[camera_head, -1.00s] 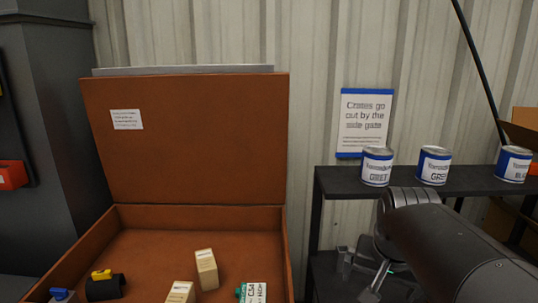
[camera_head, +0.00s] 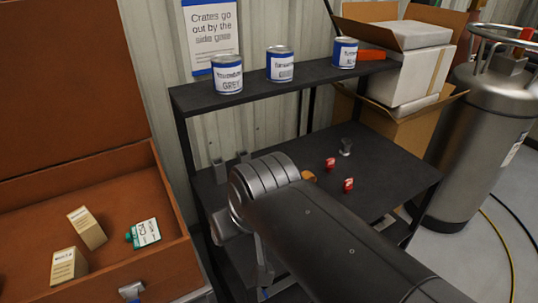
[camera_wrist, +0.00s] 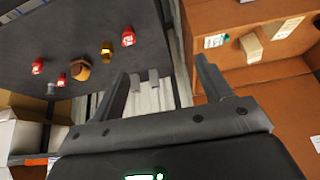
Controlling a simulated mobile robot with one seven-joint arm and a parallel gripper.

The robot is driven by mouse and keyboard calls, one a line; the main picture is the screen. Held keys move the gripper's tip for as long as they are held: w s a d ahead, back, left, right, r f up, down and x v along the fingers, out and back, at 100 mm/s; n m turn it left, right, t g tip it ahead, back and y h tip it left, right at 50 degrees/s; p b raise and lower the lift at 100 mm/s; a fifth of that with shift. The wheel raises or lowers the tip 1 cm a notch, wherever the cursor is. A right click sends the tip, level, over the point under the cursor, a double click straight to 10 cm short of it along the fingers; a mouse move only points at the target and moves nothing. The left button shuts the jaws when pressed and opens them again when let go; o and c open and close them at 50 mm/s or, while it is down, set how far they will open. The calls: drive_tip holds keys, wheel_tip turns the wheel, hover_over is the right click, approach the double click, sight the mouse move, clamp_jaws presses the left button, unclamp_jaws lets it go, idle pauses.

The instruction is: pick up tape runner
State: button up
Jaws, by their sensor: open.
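I cannot tell for sure which thing is the tape runner. Small red items (camera_head: 330,163) and (camera_head: 348,184) lie on the dark bench with a brown-orange item (camera_head: 308,176), partly hidden by my arm. In the wrist view, red items (camera_wrist: 128,36), a gold item (camera_wrist: 107,50) and a brown item (camera_wrist: 80,70) show on that bench. A green-and-white labelled packet (camera_head: 146,231) lies in the open brown case (camera_head: 170,200); it also shows in the wrist view (camera_wrist: 215,40). My gripper (camera_wrist: 162,70) is open and empty, with its fingers apart. In the head view my arm mostly hides it.
Two pale boxes (camera_head: 87,228) and (camera_head: 68,267) stand in the case. Blue-and-white cans (camera_head: 227,74) line the raised shelf (camera_head: 250,95) behind the bench top (camera_head: 390,165). Cartons (camera_head: 400,70) and a steel cylinder (camera_head: 495,110) stand at the right.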

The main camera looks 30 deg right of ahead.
drive_tip(key=shift+w, duration=0.1)
drive_tip(key=g, duration=0.6)
hover_over(307, 174)
drive_tip(key=f, duration=1)
drive_tip(key=shift+s+d+f, duration=0.1)
drive_tip(key=shift+s+d, duration=0.05)
drive_tip(key=shift+s, duration=0.15)
drive_tip(key=shift+d+f, duration=0.15)
drive_tip(key=shift+f, duration=0.15)
wheel_tip(307, 174, down, 5)
drive_tip(key=shift+f, duration=0.1)
drive_tip(key=shift+w+a+f, duration=0.15)
drive_tip(key=shift+f, duration=1.15)
drive_tip(key=shift+w+a+f, duration=0.1)
drive_tip(key=shift+w+f, duration=0.05)
drive_tip(key=shift+f, duration=1.15)
drive_tip(key=c, duration=1.2)
